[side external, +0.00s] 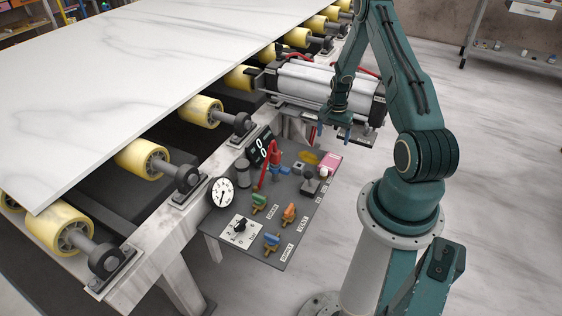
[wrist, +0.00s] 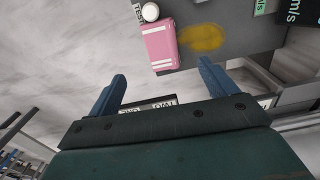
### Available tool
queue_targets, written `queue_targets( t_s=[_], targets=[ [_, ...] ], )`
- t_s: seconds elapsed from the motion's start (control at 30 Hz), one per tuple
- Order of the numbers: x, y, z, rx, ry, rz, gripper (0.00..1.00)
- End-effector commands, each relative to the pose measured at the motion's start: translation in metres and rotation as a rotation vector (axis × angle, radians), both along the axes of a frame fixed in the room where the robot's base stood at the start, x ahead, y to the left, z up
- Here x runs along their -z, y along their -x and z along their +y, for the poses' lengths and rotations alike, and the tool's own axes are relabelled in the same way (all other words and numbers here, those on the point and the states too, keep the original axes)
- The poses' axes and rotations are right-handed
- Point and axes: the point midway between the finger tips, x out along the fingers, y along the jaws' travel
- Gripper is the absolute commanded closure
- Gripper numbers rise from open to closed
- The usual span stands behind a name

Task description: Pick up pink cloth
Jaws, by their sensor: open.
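The pink cloth (side external: 329,161) is a small folded piece with pale stripes. It lies at the far right corner of the dark grey control panel. In the wrist view the pink cloth (wrist: 161,46) is ahead of my gripper, above the gap between the fingers. My gripper (side external: 335,132) is above and beyond the panel's far edge, apart from the cloth. Its two blue fingers (wrist: 161,84) are spread wide with nothing between them.
The panel (side external: 255,250) carries a gauge (side external: 222,192), several coloured knobs, a joystick (side external: 309,181) and a red-handled valve (side external: 274,155). A yellow stain (wrist: 201,38) is beside the cloth. A marble slab (side external: 150,80) on yellow rollers is at left. Open floor is at right.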

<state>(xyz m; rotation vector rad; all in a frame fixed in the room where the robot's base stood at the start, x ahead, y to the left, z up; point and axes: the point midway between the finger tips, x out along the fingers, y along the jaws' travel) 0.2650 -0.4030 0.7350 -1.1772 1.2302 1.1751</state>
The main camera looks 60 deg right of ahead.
Motion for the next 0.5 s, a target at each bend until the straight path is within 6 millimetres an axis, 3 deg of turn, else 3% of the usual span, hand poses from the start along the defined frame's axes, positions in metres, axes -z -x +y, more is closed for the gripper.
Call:
queue_targets(
  t_s=[0.33,0.5],
  targets=[
    [0.008,0.002,-0.001,0.006,-0.002,0.001,0.15],
    [0.023,0.002,-0.001,0.006,-0.002,0.002,0.15]
  ],
)
